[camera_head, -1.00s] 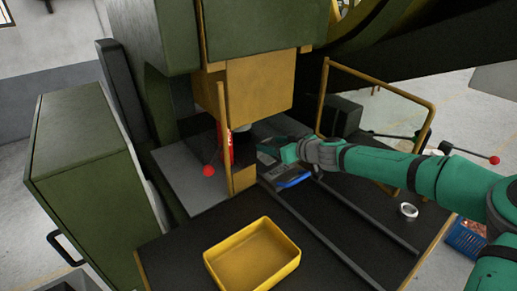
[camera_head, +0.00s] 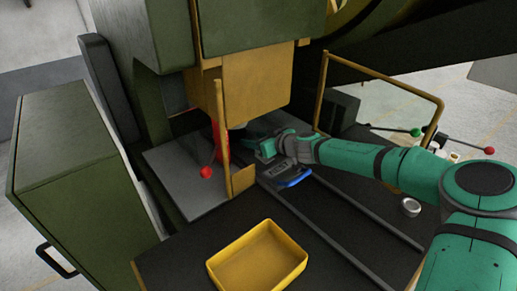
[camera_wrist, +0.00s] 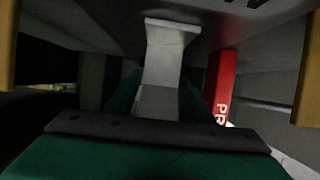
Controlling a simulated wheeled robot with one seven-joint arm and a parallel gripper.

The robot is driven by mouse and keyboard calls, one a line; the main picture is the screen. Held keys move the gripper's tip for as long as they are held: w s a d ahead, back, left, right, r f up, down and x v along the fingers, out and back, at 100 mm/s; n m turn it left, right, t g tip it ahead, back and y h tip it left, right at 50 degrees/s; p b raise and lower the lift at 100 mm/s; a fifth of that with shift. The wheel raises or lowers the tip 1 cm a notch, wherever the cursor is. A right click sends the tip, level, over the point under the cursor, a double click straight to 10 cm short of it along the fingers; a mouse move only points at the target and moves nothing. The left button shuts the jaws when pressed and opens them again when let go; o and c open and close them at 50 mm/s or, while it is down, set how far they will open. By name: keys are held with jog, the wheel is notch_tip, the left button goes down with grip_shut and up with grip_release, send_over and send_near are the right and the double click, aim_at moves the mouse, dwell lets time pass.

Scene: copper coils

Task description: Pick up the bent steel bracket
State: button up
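A pale grey, bent piece that looks like the steel bracket (camera_wrist: 168,55) stands at the middle of the wrist view. It has a wider flange at the top and a second bend lower down. My gripper (camera_wrist: 160,95) has its teal fingers on the left and right of this piece, close to its sides. Whether they touch it is too dark to tell. In the head view my gripper (camera_head: 258,147) reaches in under the yellow press block (camera_head: 255,85), and the bracket is hidden there.
A red post (camera_wrist: 221,85) stands just right of the bracket; it also shows in the head view (camera_head: 220,140). A yellow upright (camera_head: 223,140) is close to my gripper's left. A blue-edged item (camera_head: 292,178) lies below my wrist. An empty yellow tray (camera_head: 258,262) stands in front.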

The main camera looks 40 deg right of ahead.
jog(key=shift+s, duration=0.1)
jog(key=c, duration=0.5)
jog(key=shift+s+d, duration=0.1)
jog(key=shift+d, duration=0.05)
jog(key=c, duration=0.4)
jog(key=shift+s+d, duration=0.1)
jog(key=shift+r, duration=0.15)
